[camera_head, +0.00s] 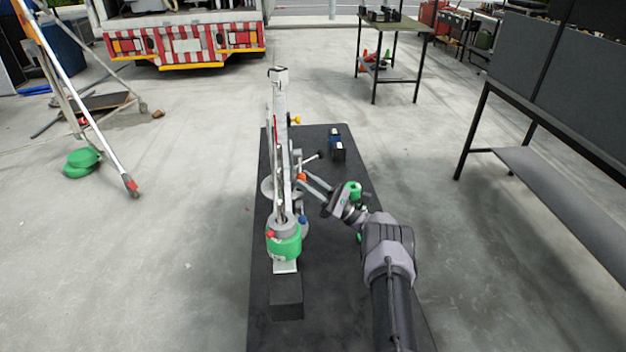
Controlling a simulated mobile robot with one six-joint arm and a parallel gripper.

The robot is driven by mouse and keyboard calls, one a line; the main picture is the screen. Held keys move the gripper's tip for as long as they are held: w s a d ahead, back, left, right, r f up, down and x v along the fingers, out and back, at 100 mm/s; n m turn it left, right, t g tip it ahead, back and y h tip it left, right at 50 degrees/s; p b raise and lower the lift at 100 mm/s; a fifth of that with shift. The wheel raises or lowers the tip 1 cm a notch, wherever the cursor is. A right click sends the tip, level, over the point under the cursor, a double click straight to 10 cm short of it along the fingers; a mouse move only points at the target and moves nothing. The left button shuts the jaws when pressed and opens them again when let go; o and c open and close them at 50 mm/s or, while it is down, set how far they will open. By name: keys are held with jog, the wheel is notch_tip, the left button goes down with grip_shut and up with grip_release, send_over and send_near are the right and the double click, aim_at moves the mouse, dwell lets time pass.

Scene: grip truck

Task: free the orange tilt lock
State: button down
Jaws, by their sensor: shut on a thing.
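The orange tilt lock (301,176) is a small orange knob on the right side of a tall, pale grip rig (280,120), about halfway down. My gripper (305,182) reaches in from the right, its fingers pointing up-left. It is shut on the orange tilt lock. The fingertips partly hide the knob, so its exact angle cannot be told.
The rig stands on a black mat (265,320) with a green collar (284,243) near its base. A dark block (287,297) lies in front.

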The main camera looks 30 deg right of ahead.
jog(key=shift+r, duration=0.1)
dwell(0.3)
jog(key=c, duration=1.2)
grip_release()
